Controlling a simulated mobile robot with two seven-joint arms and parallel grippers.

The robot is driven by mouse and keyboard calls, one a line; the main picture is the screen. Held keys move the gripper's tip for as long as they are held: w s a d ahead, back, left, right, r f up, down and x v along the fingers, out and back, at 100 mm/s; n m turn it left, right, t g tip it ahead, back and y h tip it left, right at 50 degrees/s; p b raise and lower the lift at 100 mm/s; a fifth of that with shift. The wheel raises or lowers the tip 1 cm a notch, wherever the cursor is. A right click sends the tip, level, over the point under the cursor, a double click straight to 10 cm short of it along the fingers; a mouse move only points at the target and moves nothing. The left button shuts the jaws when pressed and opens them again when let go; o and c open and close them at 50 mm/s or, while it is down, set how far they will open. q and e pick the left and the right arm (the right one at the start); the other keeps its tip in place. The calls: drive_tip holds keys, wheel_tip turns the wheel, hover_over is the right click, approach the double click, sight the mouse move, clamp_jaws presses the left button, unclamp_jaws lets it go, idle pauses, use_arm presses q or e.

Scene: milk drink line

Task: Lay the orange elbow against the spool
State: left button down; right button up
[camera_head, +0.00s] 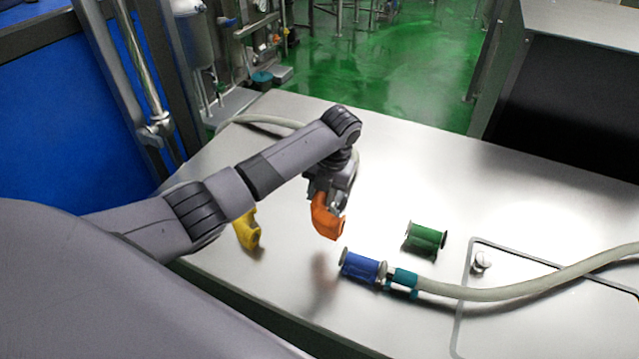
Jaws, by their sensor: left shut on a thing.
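The orange elbow (326,219) is held in my left gripper (330,197), which is shut on it and points down. The elbow appears to be above the steel table top, with a faint reddish reflection or shadow below it. A blue spool (359,267) lies on the table just right of and nearer than the elbow, with a visible gap between them. The blue spool joins a pale hose at its right end. A green spool (427,237) lies alone farther right. My right gripper is not in view.
A yellow elbow (247,229) lies left of the orange one, partly behind my left arm. The pale hose (480,293) with a teal clamp (405,280) runs right across a panel outline with a knob (482,262). The table (400,165) is clear at the back right.

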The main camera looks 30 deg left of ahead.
use_arm(q)
drive_tip(key=shift+r, duration=0.1)
drive_tip(key=shift+m, duration=0.3)
drive_tip(key=shift+s+f, duration=0.1)
drive_tip(key=shift+f, duration=0.7)
wheel_tip(320, 180, down, 4)
drive_tip(key=shift+r+b, duration=0.1)
drive_tip(key=shift+b, duration=0.4)
drive_tip(key=shift+f+b, duration=1.2)
drive_tip(key=shift+f, duration=0.5)
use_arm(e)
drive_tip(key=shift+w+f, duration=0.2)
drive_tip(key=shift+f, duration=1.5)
use_arm(q)
drive_tip(key=shift+f, duration=0.4)
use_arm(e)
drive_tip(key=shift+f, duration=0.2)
use_arm(q)
drive_tip(key=c, duration=0.7)
unclamp_jaws()
drive_tip(key=shift+o, duration=0.2)
wheel_tip(320, 180, up, 7)
drive_tip(key=d, duration=0.1)
drive_tip(key=shift+d, duration=0.25)
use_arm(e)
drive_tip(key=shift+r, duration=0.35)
